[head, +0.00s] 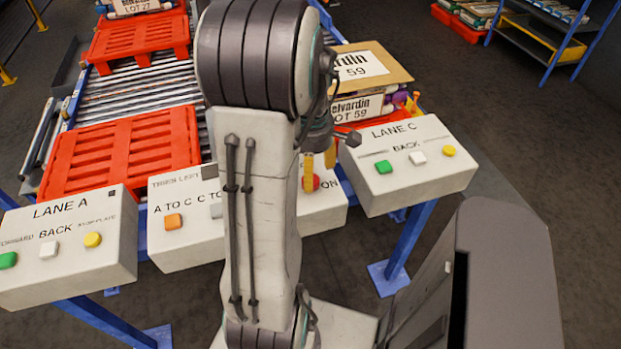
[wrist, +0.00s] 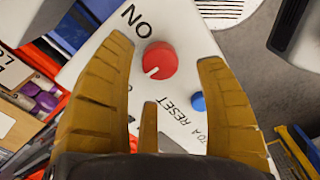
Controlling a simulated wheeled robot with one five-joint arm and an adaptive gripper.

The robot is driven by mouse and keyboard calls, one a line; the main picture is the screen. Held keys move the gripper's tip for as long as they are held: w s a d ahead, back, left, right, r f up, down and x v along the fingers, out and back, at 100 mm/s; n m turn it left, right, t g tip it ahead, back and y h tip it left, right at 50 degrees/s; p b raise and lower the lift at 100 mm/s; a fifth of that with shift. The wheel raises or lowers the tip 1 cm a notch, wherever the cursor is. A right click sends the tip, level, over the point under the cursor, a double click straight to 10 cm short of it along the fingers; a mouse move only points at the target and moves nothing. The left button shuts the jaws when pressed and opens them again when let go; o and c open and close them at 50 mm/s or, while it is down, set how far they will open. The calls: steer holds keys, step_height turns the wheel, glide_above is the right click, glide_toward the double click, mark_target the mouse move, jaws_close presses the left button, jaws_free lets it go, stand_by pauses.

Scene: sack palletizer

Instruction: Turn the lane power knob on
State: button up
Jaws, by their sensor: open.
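The red power knob (wrist: 160,60) sits on the white middle control box (wrist: 100,65), beside the printed word ON. A pale line marks its face, pointing toward the lower left in the wrist view. In the head view the knob (head: 312,183) is partly hidden behind my arm and gripper. My gripper (wrist: 168,62) is open, with its yellow fingers on either side of the knob and apart from it. How far the fingertips are above the panel is hard to tell.
A blue button (wrist: 198,102) lies next to the knob, near the word RESET. The LANE C box (head: 408,163) stands to the right and the LANE A box (head: 68,247) to the left. Red pallets (head: 122,150) rest on the rollers behind.

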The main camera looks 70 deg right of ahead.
steer(key=shift+f, duration=1.75)
steer(key=c, duration=1.2)
